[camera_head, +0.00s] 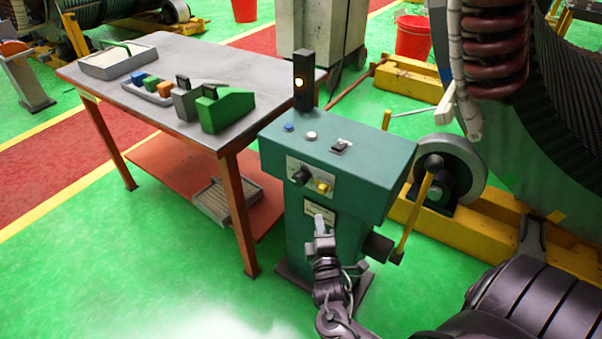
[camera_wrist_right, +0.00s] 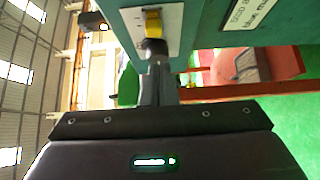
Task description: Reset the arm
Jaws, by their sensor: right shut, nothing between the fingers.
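My right gripper (camera_head: 321,224) is shut and empty in front of the green control cabinet (camera_head: 375,165), just below its knob panel. In the right wrist view the closed fingers (camera_wrist_right: 158,88) point at the cabinet's front. A yellow knob (camera_head: 322,187) and a black knob (camera_head: 300,175) sit on the pale panel. The yellow knob (camera_wrist_right: 153,24) also shows in the wrist view, just beyond the fingertips. I cannot tell whether the fingers touch anything. My left gripper is not in view.
A blue button (camera_head: 289,127), a white button (camera_head: 312,135) and a small switch (camera_head: 341,146) are on the cabinet top. A work table (camera_head: 190,57) stands left; the green floor in front is clear.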

